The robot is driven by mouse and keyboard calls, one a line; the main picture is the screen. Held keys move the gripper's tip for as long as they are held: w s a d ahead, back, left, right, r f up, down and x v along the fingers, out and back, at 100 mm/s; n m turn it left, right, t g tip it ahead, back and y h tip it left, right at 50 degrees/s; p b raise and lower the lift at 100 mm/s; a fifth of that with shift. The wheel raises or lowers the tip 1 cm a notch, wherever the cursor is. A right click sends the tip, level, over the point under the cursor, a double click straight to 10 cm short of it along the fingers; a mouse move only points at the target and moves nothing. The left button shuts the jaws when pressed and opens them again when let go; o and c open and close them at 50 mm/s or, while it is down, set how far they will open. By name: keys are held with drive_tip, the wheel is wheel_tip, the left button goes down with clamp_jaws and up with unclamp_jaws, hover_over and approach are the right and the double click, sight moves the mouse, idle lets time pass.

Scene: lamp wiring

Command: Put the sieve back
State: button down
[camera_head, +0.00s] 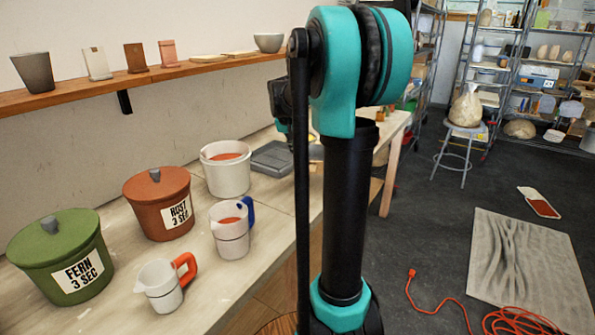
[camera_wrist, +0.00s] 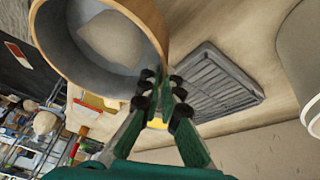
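In the wrist view, the sieve (camera_wrist: 153,22) is a round, light wooden hoop with a grey inside. It fills the upper left, and a pale patch shows within it. My gripper (camera_wrist: 161,82) has its dark-padded fingers drawn close together at the lower right of the hoop. The edge of the hoop lies between the fingertips, so it looks gripped there. In the head view my arm hides the gripper, and I cannot make out the sieve.
A grey ribbed tray (camera_head: 272,158) lies on the bench, also in the wrist view (camera_wrist: 215,82). A white bucket (camera_head: 226,171), two jugs (camera_head: 232,232) (camera_head: 162,284), a rust pot (camera_head: 158,208) and a green pot (camera_head: 62,258) stand nearer. A wall shelf (camera_head: 150,78) runs above.

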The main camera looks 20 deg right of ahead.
drive_tip(key=shift+f, duration=4)
drive_tip(key=shift+f, duration=0.1)
drive_tip(key=c, duration=1.7)
unclamp_jaws()
drive_tip(key=v, duration=1.2)
drive_tip(key=shift+a, duration=0.1)
